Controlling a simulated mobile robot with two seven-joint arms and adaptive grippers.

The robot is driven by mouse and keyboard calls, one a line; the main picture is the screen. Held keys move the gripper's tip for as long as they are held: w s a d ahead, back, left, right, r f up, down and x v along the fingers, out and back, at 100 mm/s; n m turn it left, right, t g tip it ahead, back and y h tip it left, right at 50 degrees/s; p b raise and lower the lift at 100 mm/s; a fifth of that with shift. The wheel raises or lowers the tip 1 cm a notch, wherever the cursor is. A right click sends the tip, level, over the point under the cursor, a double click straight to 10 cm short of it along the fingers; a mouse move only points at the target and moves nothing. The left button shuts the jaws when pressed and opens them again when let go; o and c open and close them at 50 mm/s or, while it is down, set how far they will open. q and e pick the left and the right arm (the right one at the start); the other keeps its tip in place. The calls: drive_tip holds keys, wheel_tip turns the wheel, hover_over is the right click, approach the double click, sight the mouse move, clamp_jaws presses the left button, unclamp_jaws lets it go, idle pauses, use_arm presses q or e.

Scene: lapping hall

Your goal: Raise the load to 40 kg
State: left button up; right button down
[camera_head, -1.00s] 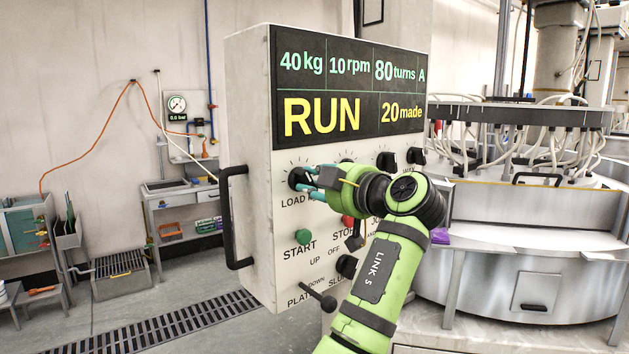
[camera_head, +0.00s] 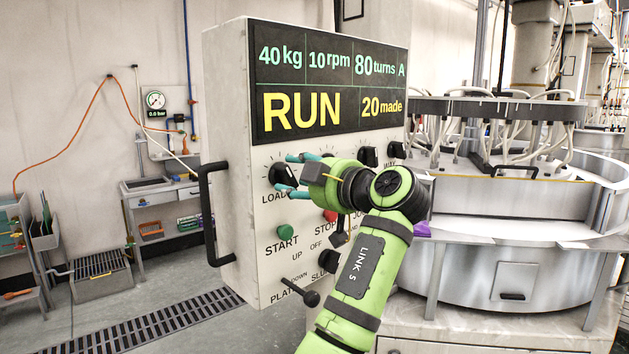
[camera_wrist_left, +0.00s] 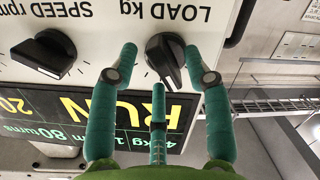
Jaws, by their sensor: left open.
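The control panel's display (camera_head: 330,82) reads 40kg, 10rpm, 80turns, A, with RUN and 20made in yellow. The black LOAD kg knob (camera_head: 283,173) is at the panel's upper left, below the display. My left gripper (camera_head: 288,174) is open, its teal fingers pointing at this knob and partly covering it. A third finger is below. Whether any fingertip touches the panel cannot be told. My right gripper is out of view.
The speed knob (camera_wrist_left: 47,55) is beside the load knob. The green START button (camera_head: 285,232) and red STOP button (camera_head: 330,215) are below. A black handle (camera_head: 208,212) projects from the panel's left side. The round lapping machine (camera_head: 510,265) stands at right.

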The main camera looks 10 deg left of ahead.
use_arm(q)
drive_tip(key=v, duration=1.1)
